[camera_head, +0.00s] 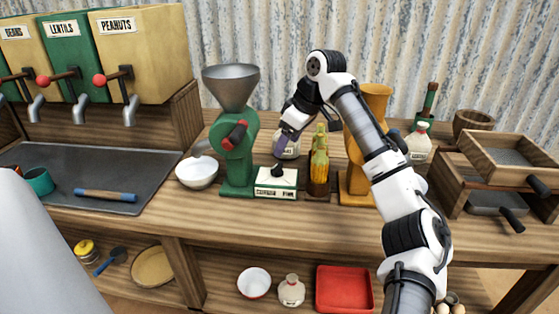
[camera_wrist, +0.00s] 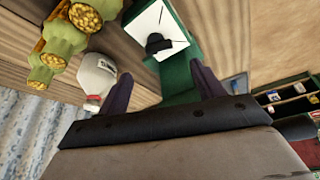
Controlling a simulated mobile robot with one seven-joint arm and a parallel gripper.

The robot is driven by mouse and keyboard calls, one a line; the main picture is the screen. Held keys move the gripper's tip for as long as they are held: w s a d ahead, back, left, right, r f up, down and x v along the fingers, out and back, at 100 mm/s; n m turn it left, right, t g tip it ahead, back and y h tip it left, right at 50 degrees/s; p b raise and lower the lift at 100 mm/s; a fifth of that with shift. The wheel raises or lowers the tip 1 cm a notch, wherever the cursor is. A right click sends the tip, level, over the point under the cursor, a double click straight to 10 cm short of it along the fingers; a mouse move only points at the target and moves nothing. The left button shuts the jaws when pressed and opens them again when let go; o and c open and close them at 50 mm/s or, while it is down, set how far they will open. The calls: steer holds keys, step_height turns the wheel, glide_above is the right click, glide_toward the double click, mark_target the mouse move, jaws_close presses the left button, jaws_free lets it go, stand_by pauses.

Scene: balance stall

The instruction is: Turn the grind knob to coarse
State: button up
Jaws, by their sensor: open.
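The green grinder (camera_head: 238,150) with a grey hopper and a red-handled crank stands on the wooden counter. At its base is a white dial plate (camera_head: 268,182) with dark lettering, too small to read surely, and a black grind knob (camera_head: 277,170). In the wrist view the knob (camera_wrist: 157,43) sits on the white plate, beyond my fingertips. My gripper (camera_head: 279,148) is above and just behind the knob, beside the grinder. In the wrist view its two dark fingers (camera_wrist: 163,82) are spread wide with nothing between them. The knob is apart from both fingers.
Corn cobs (camera_head: 320,160) in a holder stand right of the dial, close to my gripper. A white jar (camera_head: 288,148) is behind it. A yellow grinder (camera_head: 357,185) is farther right, partly behind my arm. A white bowl (camera_head: 197,172) is at left.

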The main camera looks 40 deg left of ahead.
mark_target(277, 165)
steer(key=x, duration=0.8)
